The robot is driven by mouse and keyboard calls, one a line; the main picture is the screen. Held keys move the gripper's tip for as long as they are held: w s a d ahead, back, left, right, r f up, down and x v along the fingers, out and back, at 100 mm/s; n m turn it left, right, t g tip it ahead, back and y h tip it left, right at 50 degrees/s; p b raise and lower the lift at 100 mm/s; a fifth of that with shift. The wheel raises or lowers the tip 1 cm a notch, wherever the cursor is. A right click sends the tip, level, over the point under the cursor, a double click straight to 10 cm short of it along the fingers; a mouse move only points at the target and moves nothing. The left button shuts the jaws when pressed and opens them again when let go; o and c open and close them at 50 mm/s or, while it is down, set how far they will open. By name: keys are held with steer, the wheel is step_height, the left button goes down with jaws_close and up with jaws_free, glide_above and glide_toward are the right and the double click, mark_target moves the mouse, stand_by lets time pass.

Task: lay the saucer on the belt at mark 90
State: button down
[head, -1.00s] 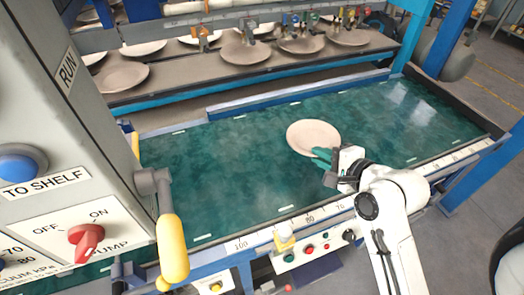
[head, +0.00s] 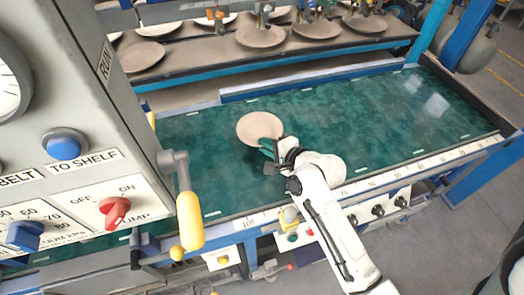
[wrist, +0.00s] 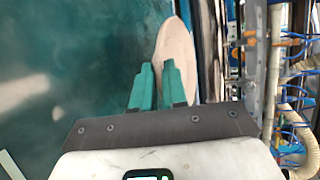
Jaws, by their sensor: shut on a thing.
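A pale beige saucer (head: 260,127) is held at its near edge by my gripper (head: 268,146), over the green belt (head: 350,120). In the wrist view, the saucer (wrist: 177,45) shows as a narrow oval just beyond the teal fingers (wrist: 157,75), which are shut on it. I cannot tell how high it is above the belt. The number strip along the belt's front edge shows 100 (head: 253,221) left of my arm and 70 to its right. The 90 mark cannot be made out; my arm and a yellow knob cover part of the strip.
Behind the belt, a grey shelf (head: 190,65) holds several similar plates under hanging suction fittings. At the left stands a control panel (head: 70,100) with a blue button, a red switch and a yellow-handled lever (head: 190,220). The belt is clear around the saucer.

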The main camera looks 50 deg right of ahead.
mark_target(262, 160)
steer(key=w+f, duration=0.2)
steer(key=f, duration=0.1)
steer(key=shift+w+d, duration=0.25)
steer(key=shift+d, duration=0.1)
steer(key=shift+f, duration=1.45)
steer(key=c, duration=1.4)
jaws_free()
steer(key=shift+f, duration=0.15)
steer(key=b+v, duration=0.1)
steer(key=v, duration=1.1)
steer(key=shift+d, duration=0.1)
